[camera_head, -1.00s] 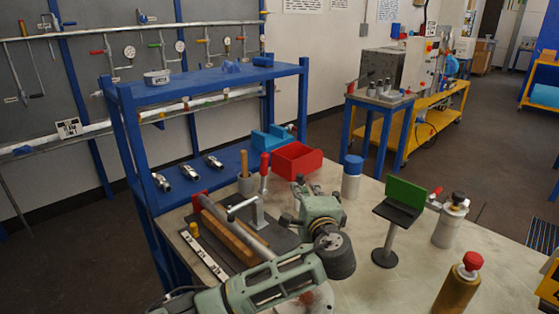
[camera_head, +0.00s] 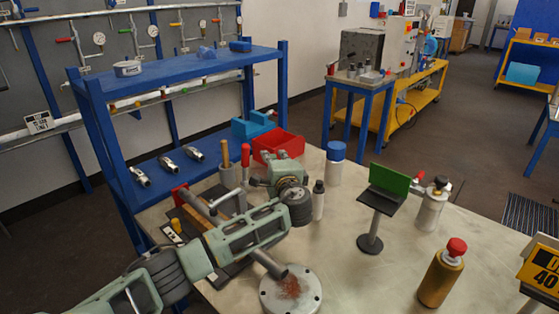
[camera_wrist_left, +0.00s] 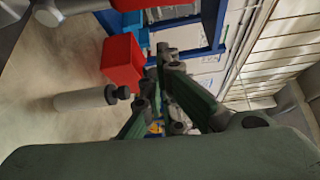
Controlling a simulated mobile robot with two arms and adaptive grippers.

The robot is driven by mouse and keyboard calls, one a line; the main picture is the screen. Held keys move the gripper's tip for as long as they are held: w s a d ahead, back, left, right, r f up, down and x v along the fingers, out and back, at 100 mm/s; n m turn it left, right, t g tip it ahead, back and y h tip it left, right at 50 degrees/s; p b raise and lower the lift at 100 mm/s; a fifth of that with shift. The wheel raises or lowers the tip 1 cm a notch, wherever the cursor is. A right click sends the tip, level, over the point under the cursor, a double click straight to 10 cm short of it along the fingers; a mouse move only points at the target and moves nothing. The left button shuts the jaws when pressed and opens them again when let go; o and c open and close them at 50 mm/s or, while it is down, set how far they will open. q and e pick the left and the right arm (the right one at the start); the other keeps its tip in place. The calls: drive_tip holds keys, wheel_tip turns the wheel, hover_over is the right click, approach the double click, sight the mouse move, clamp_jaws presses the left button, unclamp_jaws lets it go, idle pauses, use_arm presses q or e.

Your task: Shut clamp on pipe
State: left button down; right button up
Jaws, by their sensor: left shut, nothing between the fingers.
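The grey pipe (camera_head: 269,263) lies at the front left of the bench. My arm crosses over its middle, so only its ends show. My left gripper (camera_head: 279,170) is just right of the red handle, near the red bin, and apart from the handle in the picture. In the left wrist view its fingers (camera_wrist_left: 160,72) are closed together and empty. Neither clamp nor pipe is clear there. My right gripper is not in view.
A red bin (camera_head: 278,145) stands behind the gripper. A white bottle with a black cap (camera_head: 318,200) stands close to its right. A round flange (camera_head: 291,292), a green-topped stand (camera_head: 388,180) and a brass canister (camera_head: 441,276) stand further right and front. Bench between them is bare.

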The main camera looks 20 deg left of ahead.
sight(245, 164)
use_arm(q)
drive_tip(key=shift+n+t+y, duration=0.3)
drive_tip(key=shift+n+t, duration=0.1)
drive_tip(key=shift+n, duration=0.3)
drive_tip(key=s, duration=0.1)
drive_tip(key=s+a+b, duration=0.1)
drive_tip(key=s+a, duration=0.1)
drive_tip(key=s, duration=0.1)
drive_tip(key=shift+s+a+r+b, duration=0.1)
drive_tip(key=shift+a+r+b, duration=0.15)
drive_tip(key=shift+r+b, duration=0.1)
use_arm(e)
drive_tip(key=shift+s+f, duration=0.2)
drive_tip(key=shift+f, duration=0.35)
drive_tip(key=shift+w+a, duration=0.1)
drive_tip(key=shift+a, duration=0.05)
